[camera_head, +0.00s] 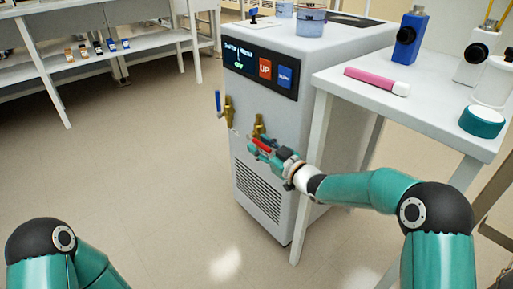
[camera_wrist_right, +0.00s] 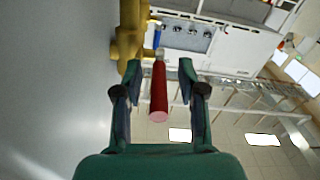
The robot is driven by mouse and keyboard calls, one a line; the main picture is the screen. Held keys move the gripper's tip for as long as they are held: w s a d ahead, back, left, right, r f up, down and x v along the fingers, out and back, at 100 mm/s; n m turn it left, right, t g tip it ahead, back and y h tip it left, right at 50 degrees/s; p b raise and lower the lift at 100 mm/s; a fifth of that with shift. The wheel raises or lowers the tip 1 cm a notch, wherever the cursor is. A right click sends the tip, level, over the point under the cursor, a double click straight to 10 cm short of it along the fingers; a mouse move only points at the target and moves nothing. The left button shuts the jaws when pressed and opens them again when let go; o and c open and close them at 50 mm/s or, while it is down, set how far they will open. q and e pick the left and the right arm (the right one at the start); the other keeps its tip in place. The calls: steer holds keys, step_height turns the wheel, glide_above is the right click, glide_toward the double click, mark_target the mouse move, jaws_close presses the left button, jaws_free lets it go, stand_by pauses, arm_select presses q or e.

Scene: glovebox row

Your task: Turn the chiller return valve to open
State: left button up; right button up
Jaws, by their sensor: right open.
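The grey chiller cabinet (camera_head: 290,110) has two brass valves on its front. The nearer brass valve (camera_head: 258,126) has a red lever handle (camera_head: 263,145), which sticks out sideways; the farther one (camera_head: 229,113) has a blue lever handle (camera_head: 218,103) standing upright. I cannot read which is the return. My right gripper (camera_head: 259,151) is open at the red handle. In the right wrist view the red handle (camera_wrist_right: 159,92) lies between the spread fingers (camera_wrist_right: 160,72), with a gap on both sides. The brass body (camera_wrist_right: 130,40) is beyond the left finger. My left gripper is out of view.
A white table (camera_head: 425,110) stands right of the chiller, close to my right arm, with a pink tube (camera_head: 377,81), a blue device (camera_head: 408,40) and a teal-lidded jar (camera_head: 481,122). Shelves (camera_head: 100,55) stand at the far left. The floor (camera_head: 150,170) left of the chiller is clear.

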steer(key=shift+w+a, duration=0.25)
steer(key=shift+w, duration=0.05)
steer(key=shift+c, duration=0.2)
jaws_close()
